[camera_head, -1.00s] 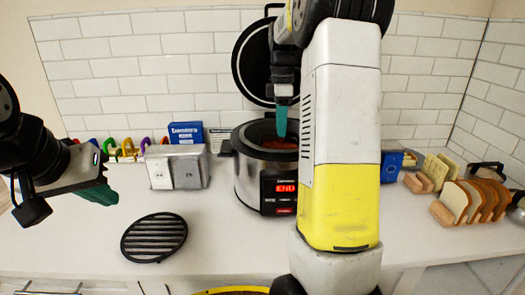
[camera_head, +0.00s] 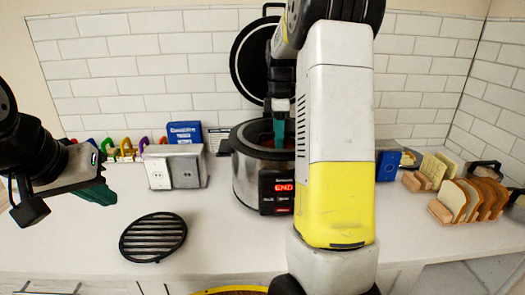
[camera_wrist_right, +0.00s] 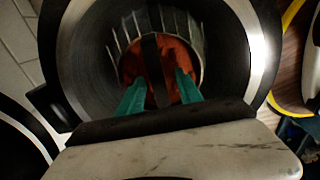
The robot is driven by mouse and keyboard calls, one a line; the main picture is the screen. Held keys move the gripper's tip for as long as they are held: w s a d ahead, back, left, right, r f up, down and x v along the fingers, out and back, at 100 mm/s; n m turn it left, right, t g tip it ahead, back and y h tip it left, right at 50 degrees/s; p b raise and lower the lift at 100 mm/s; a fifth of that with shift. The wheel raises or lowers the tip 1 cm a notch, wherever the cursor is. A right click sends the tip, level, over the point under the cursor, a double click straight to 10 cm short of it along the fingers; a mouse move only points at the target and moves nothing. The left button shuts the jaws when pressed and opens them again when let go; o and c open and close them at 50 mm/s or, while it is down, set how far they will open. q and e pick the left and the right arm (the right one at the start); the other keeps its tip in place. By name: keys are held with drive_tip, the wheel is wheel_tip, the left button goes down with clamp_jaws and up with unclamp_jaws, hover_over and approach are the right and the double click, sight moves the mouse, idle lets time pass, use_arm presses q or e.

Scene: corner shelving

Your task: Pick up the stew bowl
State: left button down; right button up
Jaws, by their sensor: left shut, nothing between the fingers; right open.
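The stew bowl (camera_wrist_right: 185,58), with red-orange stew, sits inside the round pressure cooker (camera_head: 246,180), whose top is open. Ribbed walls surround the stew in the right wrist view, and a dark strip (camera_wrist_right: 150,60) runs across it. My right gripper (camera_wrist_right: 160,88) is open, pointing down at the cooker's mouth, with its teal fingers on either side of the dark strip. I cannot tell whether they touch the bowl. In the head view, my right gripper (camera_head: 279,132) and arm hide part of the cooker. My left gripper (camera_head: 108,196) is shut and empty, above the counter's left side.
A black round trivet (camera_head: 153,237) lies on the counter, front left. Bread slices in a rack (camera_head: 472,199) stand at the right. The cooker's raised lid (camera_head: 250,65) is behind it. The counter around the trivet is clear.

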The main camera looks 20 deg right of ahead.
clamp_jaws()
idle(1.5)
